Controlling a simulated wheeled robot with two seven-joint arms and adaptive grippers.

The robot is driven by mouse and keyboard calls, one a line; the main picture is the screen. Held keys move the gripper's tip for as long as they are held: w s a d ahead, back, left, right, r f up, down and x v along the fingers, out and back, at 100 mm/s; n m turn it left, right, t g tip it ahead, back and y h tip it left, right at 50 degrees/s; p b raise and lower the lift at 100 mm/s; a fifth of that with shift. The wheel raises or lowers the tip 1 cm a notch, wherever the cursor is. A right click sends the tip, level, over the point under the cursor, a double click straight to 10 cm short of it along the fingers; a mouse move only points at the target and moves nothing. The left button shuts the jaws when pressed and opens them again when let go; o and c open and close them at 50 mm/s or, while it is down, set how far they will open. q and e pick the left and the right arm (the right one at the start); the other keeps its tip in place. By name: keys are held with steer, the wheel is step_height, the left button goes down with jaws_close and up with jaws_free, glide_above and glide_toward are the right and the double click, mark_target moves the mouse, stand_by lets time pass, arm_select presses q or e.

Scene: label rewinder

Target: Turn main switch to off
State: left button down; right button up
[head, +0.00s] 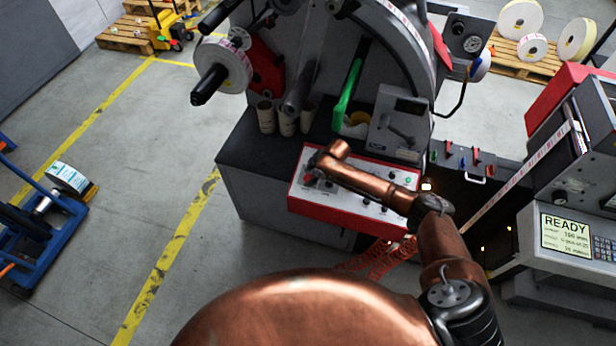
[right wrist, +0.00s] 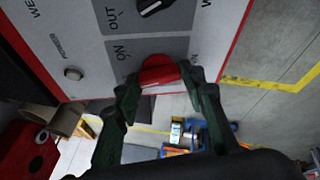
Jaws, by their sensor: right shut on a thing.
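The main switch, a red rotary knob (right wrist: 158,72), sits on the white control panel (right wrist: 70,35) in the right wrist view. The word ON is printed beside it on a grey plate; any opposite marking is hard to read. My right gripper (right wrist: 160,88) has its two dark green fingers shut on the knob, one on each side. In the head view my right gripper (head: 317,165) is at the left end of the red-framed control panel (head: 360,205), and my arm hides the switch. My left gripper is not in view.
A black OUT selector knob (right wrist: 152,6) sits near the switch, with a small push button (right wrist: 73,74) to the side. Cardboard cores (head: 266,117) stand on the dark bench behind the panel. A label printer screen (head: 565,235) reads READY at right.

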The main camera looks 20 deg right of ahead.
steer(key=shift+w+d+n+g+b, duration=0.15)
steer(key=shift+n+g+b, duration=0.1)
steer(key=shift+n+b, duration=0.3)
steer(key=shift+w+a+n+g+b, duration=0.1)
steer(key=shift+n+g+b, duration=0.2)
steer(key=shift+n, duration=0.35)
steer(key=shift+d+r+n, duration=0.1)
steer(key=shift+r+n, duration=0.05)
steer(key=shift+n, duration=0.25)
steer(key=o, duration=0.9)
steer(key=shift+o, duration=1.3)
